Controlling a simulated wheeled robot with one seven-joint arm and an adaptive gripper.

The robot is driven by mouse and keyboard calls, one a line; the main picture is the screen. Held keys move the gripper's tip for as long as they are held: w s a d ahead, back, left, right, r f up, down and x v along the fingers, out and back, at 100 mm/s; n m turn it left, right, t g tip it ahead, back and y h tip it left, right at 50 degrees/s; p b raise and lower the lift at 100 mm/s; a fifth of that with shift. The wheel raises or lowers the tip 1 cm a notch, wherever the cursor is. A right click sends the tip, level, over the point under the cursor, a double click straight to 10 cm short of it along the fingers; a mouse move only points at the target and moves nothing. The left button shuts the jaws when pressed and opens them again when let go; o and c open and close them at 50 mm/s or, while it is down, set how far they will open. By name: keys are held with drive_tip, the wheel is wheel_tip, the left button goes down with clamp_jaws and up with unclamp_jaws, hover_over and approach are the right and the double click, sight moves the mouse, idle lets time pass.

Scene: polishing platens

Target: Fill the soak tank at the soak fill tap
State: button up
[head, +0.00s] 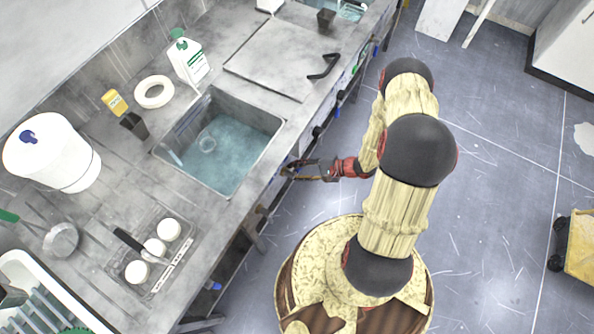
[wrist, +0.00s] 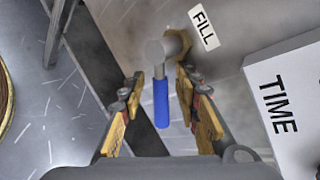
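A sunken steel tank (head: 278,122) in the bench holds blue water, with a round clear object in it. Which tank is the soak tank is not labelled in view. In the wrist view, a metal tap (wrist: 160,48) with a blue lever (wrist: 161,100) sticks out from the bench front beside a "FILL" label (wrist: 204,27). My gripper (head: 288,171) is at the bench front, just right of the tank. It also shows in the wrist view (wrist: 160,93), its fingers apart on either side of the blue lever, with gaps on both sides.
A white panel marked "TIME" (wrist: 285,105) is close to the right finger. On the bench are a flat cover with a black handle (head: 275,60), a white bottle (head: 188,62), a white bucket (head: 55,150) and a tray (head: 150,245).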

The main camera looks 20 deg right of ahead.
drive_tip(key=v, duration=1.2)
idle(6.8)
